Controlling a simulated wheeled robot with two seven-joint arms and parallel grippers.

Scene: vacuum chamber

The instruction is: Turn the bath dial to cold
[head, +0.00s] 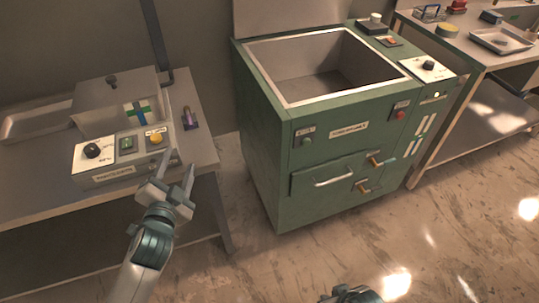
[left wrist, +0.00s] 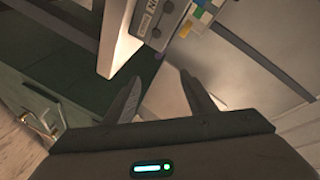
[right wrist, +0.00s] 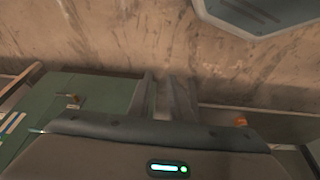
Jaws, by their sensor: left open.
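Two black dials on white plates show in the head view. One dial (head: 92,151) is on the grey control box (head: 125,170) at the left bench. The other dial (head: 429,65) is on the top right of the green cabinet (head: 290,180). The labels are too small to read, so I cannot tell which is the bath's. My left gripper (head: 181,165) is open and empty, just right of the control box and apart from it. My right gripper (right wrist: 162,92) shows a narrow gap between its fingers and holds nothing; only part of it shows at the head view's bottom edge.
The green cabinet has an open basin, a drawer handle (head: 334,177) and brass valves at its front. The control box also carries a green switch (head: 127,144) and a yellow button (head: 156,137). A purple-tipped item (head: 190,118) stands beside it. The floor in front is clear.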

